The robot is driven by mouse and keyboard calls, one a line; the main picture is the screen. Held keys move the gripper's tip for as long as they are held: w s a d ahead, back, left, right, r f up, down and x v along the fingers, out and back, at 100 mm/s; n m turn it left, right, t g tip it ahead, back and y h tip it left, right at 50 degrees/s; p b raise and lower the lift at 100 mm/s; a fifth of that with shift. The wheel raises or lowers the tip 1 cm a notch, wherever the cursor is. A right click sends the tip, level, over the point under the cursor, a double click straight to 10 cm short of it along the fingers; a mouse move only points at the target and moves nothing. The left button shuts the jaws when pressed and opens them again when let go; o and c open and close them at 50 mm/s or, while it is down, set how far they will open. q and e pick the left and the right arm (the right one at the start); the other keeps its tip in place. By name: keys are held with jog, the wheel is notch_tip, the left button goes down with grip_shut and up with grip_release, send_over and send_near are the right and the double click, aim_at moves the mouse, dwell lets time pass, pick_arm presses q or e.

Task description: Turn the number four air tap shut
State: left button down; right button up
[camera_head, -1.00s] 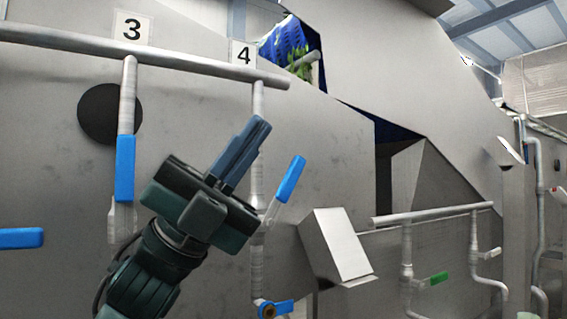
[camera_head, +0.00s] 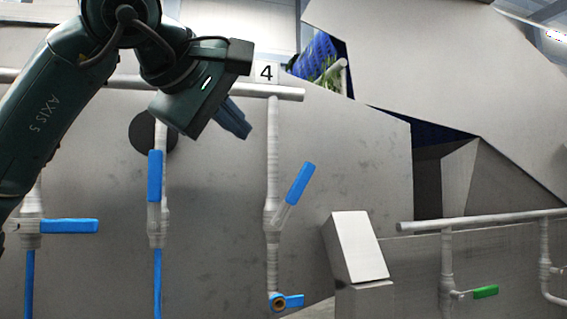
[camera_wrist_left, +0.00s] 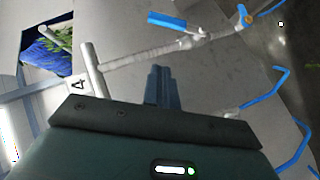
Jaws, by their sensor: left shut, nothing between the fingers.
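The number four tap hangs on a grey drop pipe (camera_head: 272,150) below the "4" plate (camera_head: 265,72). Its blue lever (camera_head: 300,183) is tilted, running up and to the right from the valve body (camera_head: 272,214). In the left wrist view the lever (camera_wrist_left: 167,20) lies beyond the fingers, near the top. My left gripper (camera_head: 236,120) is shut and empty, up and to the left of the lever and apart from it. Its blue-grey fingers (camera_wrist_left: 161,85) show together in the left wrist view. My right gripper is not in view.
To the left, another tap has an upright blue lever (camera_head: 155,175), and one further left has a level lever (camera_head: 70,226). A slanted metal box (camera_head: 358,248) stands to the right. A green lever (camera_head: 485,291) is at lower right.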

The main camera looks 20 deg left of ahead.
pick_arm(q)
jog(key=p, duration=0.2)
send_over(294, 195)
jog(key=s+a, duration=0.4)
notch_tip(294, 195, down, 3)
jog(key=w+d+f, duration=0.2)
jog(key=d, duration=0.1)
jog(key=shift+f, duration=0.25)
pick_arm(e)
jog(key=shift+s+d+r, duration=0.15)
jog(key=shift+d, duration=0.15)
